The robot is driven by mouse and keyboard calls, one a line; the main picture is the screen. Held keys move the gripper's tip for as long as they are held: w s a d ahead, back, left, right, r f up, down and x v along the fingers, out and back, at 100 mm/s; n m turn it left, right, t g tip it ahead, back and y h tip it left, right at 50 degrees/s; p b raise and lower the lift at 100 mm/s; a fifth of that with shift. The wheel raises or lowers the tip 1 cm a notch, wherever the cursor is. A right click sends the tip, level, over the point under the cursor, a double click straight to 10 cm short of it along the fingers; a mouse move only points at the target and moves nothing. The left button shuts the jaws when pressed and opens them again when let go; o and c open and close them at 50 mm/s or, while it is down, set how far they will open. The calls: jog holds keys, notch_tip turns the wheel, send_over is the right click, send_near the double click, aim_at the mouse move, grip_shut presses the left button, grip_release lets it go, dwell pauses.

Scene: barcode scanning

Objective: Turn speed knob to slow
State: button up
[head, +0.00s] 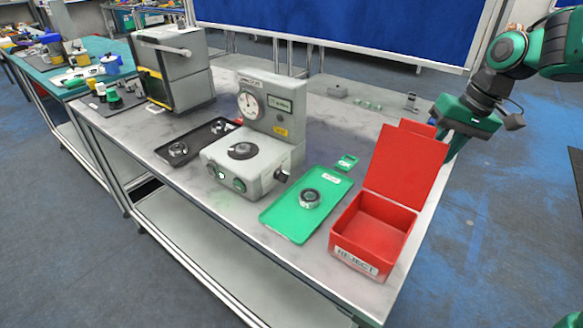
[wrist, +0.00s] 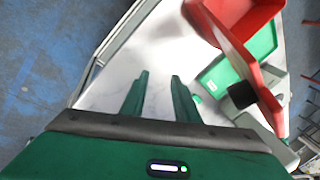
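The grey tester (head: 245,165) stands mid-bench, with a round dial gauge (head: 250,105) on its upright back. A dark knob (head: 281,175) sticks out of the right side of its base; I take this as the speed knob. Its pointer and setting are too small to read. My gripper (head: 449,150) is far to the right of the knob, beyond the red box, with its fingers partly hidden by the lid. In the wrist view, the two green fingers (wrist: 158,77) are apart with nothing between them. A dark block (wrist: 242,95) shows there near the red lid; I cannot tell if it is the knob.
An open red reject box (head: 372,228) with its lid raised stands between my gripper and the tester. A green tray (head: 285,222) holding a round metal part (head: 309,198) lies beside the tester. A black tray (head: 204,138) is on its left. Small items lie along the back edge.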

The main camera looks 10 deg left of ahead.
jog(key=w+a+n+g+y, duration=0.1)
jog(key=w+a+n+y, duration=0.15)
jog(key=a, duration=0.45)
jog(key=w+a+n+g+y, duration=0.1)
jog(key=w+a+n, duration=0.15)
jog(key=a, duration=0.55)
jog(key=n+g+y, duration=0.2)
jog(key=n+g, duration=0.1)
jog(key=n, duration=0.1)
send_near(282, 176)
jog(key=x, duration=0.7)
jog(key=shift+w+d+f, duration=0.1)
jog(key=shift+w+f, duration=0.1)
jog(key=shift+w, duration=0.1)
jog(key=c, duration=0.7)
